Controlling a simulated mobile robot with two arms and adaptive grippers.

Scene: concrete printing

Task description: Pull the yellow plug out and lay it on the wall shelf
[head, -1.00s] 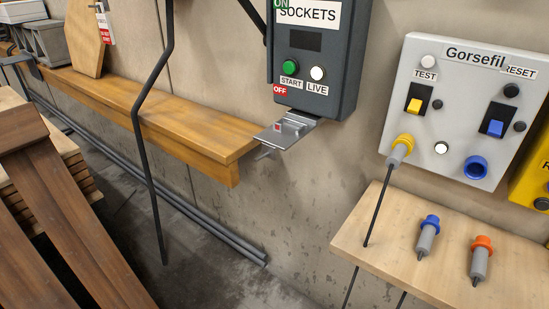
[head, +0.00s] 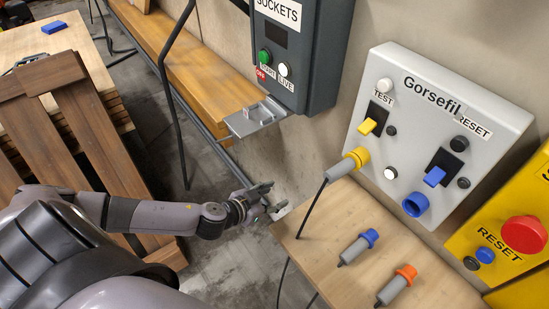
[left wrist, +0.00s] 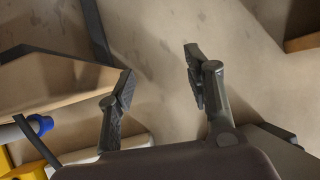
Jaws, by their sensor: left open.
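The yellow plug (head: 342,168), a grey body with a yellow collar, sits in the lower left of the grey Gorsefil panel (head: 480,100). Its black cable hangs down across the wall shelf. The pale wooden wall shelf (head: 325,222) is below the panel and bears a blue plug (head: 359,247) and an orange plug (head: 397,285). My left gripper (head: 275,197) is open and empty, near the shelf's left end, left of and lower than the yellow plug. In the left wrist view, its fingers (left wrist: 160,76) are apart with bare wall behind them. My right gripper is not in view.
A blue socket (head: 416,204) and switches are on the panel. A dark SOCKETS box (head: 297,50) with a small metal ledge (head: 255,118) hangs to the left. A yellow RESET box (head: 515,220) is at right. Wooden slats (head: 95,125) stand near my left arm.

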